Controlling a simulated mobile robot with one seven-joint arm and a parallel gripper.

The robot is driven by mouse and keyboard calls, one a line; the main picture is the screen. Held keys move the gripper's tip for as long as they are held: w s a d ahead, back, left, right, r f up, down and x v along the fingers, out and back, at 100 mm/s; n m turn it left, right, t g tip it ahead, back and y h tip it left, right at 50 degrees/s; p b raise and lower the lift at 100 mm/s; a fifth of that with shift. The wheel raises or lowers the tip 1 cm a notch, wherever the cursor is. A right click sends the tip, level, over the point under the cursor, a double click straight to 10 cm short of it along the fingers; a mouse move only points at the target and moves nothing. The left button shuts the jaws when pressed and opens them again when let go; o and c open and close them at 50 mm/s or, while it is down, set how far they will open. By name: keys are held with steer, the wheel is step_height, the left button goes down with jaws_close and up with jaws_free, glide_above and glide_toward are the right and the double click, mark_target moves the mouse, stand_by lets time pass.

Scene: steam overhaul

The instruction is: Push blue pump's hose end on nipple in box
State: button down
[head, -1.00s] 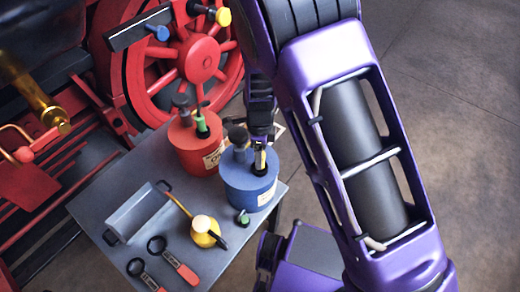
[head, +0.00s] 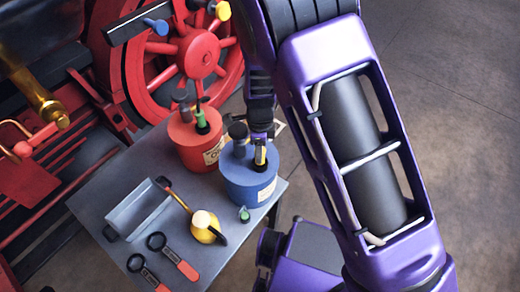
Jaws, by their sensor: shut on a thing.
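The blue pump (head: 248,190) is a round blue can with a dark top fitting, standing near the right corner of the grey table. My gripper (head: 260,158) points down at the right side of its lid and is shut on a small dark piece with yellow on it, which seems to be the blue pump's hose end. The fingers and my arm hide most of this piece. It is at or just above the lid; I cannot tell whether they touch. I cannot make out the nipple or its box for certain.
A red can (head: 196,150) with a green-tipped fitting stands left of the blue pump. On the table (head: 100,208) are a grey tray (head: 138,212), a yellow oil can (head: 206,230) and two red-handled tools (head: 180,262). A red locomotive wheel (head: 165,70) stands behind.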

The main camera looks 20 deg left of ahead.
steer(key=shift+r, duration=0.15)
steer(key=shift+r+p, duration=1.35)
steer(key=shift+r, duration=1.25)
